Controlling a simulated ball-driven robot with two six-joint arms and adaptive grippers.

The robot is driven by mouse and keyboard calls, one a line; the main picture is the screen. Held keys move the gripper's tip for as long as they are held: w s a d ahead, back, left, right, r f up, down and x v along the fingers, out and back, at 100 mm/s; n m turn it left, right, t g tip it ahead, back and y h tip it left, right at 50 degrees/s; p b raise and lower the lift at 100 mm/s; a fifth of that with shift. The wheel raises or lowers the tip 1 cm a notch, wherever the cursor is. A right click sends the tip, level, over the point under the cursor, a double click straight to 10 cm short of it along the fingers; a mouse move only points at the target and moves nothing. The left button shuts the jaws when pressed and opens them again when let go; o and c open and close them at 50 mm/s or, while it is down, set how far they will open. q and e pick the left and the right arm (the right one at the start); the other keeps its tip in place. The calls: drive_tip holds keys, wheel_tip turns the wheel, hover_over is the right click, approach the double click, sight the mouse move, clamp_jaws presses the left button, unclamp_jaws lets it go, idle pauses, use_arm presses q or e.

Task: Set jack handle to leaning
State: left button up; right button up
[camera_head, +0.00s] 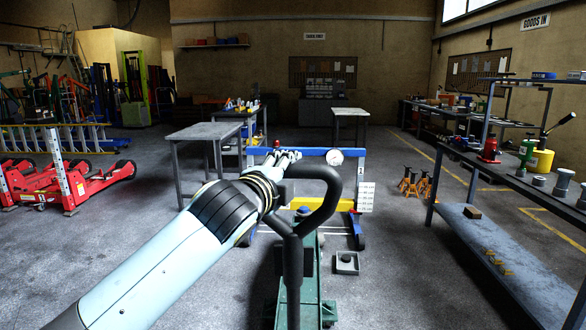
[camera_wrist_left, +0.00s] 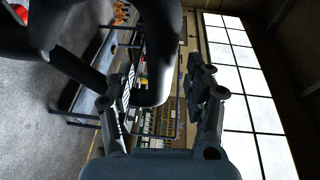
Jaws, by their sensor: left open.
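The jack handle (camera_head: 293,265) is a thick dark tube with a rounded loop grip on top. It stands nearly upright above the green trolley jack (camera_head: 311,285) on the floor. My left gripper (camera_head: 284,157) is at the top left of the loop, partly hidden by my wrist and the tube. In the left wrist view the gripper (camera_wrist_left: 165,90) has its two fingers apart, and the dark loop (camera_wrist_left: 157,55) shows between and beside them. I cannot tell whether a finger touches it. My right gripper is not in view.
A grey workbench (camera_head: 205,131) is behind my arm. A bench with bottles and jacks (camera_head: 520,180) runs along the right, and red jacks (camera_head: 90,185) stand at left. Floor right of the jack is mostly clear.

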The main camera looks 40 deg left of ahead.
use_arm(q)
drive_tip(key=shift+x, duration=1.65)
drive_tip(key=shift+c, duration=0.2)
clamp_jaws()
